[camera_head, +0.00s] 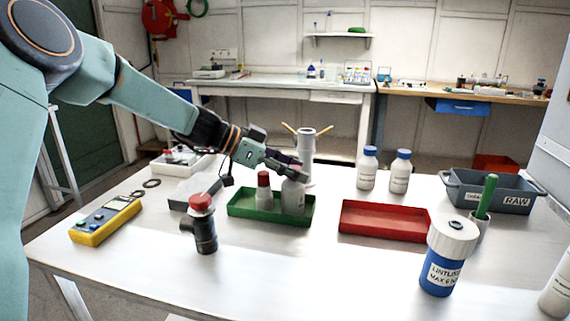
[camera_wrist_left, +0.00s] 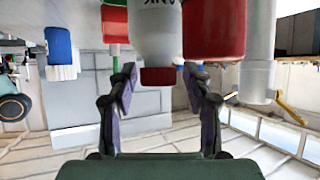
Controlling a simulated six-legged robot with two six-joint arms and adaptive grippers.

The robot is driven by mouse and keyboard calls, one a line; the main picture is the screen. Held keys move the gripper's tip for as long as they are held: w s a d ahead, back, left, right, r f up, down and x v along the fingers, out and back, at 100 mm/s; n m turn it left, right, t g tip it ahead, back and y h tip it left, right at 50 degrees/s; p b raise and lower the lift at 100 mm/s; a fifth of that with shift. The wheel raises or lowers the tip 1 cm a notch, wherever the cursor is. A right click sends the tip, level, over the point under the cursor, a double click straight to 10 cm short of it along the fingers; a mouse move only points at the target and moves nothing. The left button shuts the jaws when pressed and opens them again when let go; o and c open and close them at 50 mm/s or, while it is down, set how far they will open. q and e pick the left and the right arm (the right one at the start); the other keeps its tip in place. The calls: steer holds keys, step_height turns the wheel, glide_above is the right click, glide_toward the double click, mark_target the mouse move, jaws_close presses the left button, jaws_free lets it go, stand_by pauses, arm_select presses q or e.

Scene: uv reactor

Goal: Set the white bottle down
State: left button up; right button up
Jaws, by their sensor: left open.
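The white bottle (camera_head: 293,197) stands upright in the right part of the green tray (camera_head: 270,219). Its top is hidden behind my left gripper (camera_head: 291,168). A second bottle with a dark red cap (camera_head: 263,191) stands beside it, to the left in the same tray. In the left wrist view, the fingers of my left gripper (camera_wrist_left: 160,85) are apart. A pale bottle with dark lettering (camera_wrist_left: 157,28) and a dark red cap (camera_wrist_left: 158,76) shows between or just beyond them; I cannot tell which. My right gripper is not in view.
A red tray (camera_head: 384,221) lies to the right. Two blue-capped bottles (camera_head: 368,170) and a grey stand with yellow prongs (camera_head: 307,150) are behind. A blue jar (camera_head: 440,275), a dark pipe piece (camera_head: 205,237) and a yellow meter (camera_head: 105,219) stand around. The front middle of the table is clear.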

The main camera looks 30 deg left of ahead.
arm_select(q)
steer(key=shift+r, duration=0.15)
steer(key=p+v, duration=0.4)
steer(key=v, duration=0.8)
steer(key=shift+s, duration=0.1)
